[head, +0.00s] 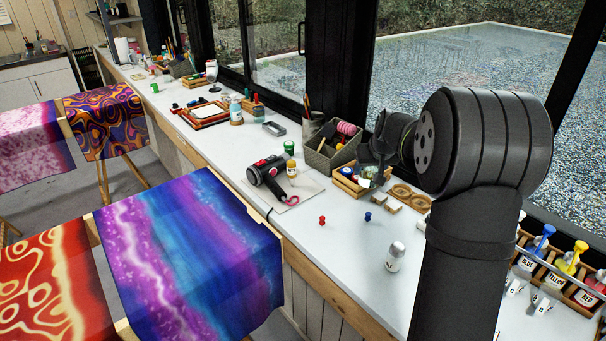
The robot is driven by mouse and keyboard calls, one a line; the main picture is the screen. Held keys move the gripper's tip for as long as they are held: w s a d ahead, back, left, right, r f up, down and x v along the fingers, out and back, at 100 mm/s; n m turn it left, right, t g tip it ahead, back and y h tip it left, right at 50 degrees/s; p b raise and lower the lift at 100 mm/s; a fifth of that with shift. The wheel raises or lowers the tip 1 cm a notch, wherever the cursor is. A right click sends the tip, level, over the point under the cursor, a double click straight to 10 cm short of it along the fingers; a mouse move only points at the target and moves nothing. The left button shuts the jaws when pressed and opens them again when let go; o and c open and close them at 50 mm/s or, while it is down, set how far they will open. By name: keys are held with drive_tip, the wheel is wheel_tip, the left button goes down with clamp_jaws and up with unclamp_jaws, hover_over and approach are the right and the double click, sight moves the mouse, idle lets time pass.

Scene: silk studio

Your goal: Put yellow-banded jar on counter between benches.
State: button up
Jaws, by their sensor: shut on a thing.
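My gripper (378,165) is small and dark at the end of my arm, over the right part of the counter, near the window side. It is shut on a small pale jar (370,173), which shows only in part just below it. The jar's band is too small to make out. It overlaps a wooden tray in the picture, and I cannot tell whether it touches the tray. The white counter (335,240) runs along the windows, with clear surface in front of the gripper.
A grey bin of coloured rolls (327,155) stands left of my gripper. A dye rack (560,280) is at right.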

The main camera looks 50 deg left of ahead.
sight(366, 176)
drive_tip(key=f, duration=0.1)
drive_tip(key=a+f, duration=0.1)
drive_tip(key=f, duration=0.1)
drive_tip(key=shift+s+f, duration=0.15)
drive_tip(key=shift+s, duration=0.05)
drive_tip(key=shift+s+a+f, duration=0.65)
drive_tip(key=shift+a+f, duration=1)
drive_tip(key=shift+f, duration=0.1)
drive_tip(key=shift+s+a+f, duration=0.65)
drive_tip(key=shift+a+f, duration=0.95)
drive_tip(key=shift+f, duration=0.1)
drive_tip(key=shift+s+a+f, duration=0.65)
drive_tip(key=shift+a+f, duration=1)
drive_tip(key=shift+f, duration=0.1)
drive_tip(key=shift+f, duration=0.1)
drive_tip(key=o, duration=1.2)
